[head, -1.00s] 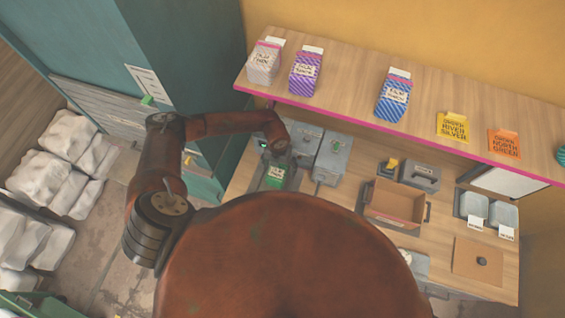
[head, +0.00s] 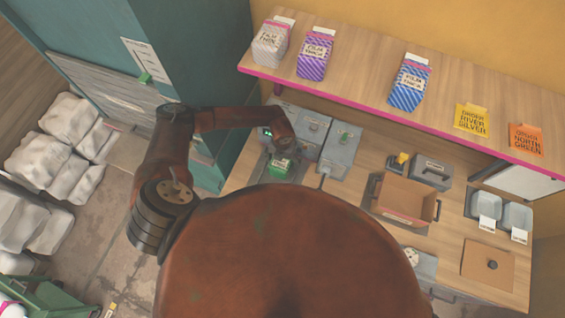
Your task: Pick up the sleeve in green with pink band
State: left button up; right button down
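A green sleeve (head: 281,167) with a white label sits low on the bench, at the left end by the grey machine. I cannot make out a pink band on it at this size. My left arm reaches in from the left and its wrist ends just above and behind the sleeve. The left gripper's fingers are hidden or too small to tell, so I cannot see whether they touch the sleeve. My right gripper is not in view.
The upper shelf (head: 370,92) holds a grey-white sleeve (head: 271,45), a purple sleeve (head: 313,58) and a blue sleeve (head: 408,88), plus yellow and orange order cards. An open cardboard box (head: 405,196) and grey trays (head: 484,207) stand on the bench. My large brown body part blocks the lower middle.

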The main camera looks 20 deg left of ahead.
pick_arm(q)
jog(key=shift+r, duration=0.1)
jog(key=shift+c, duration=0.2)
jog(key=c, duration=1.4)
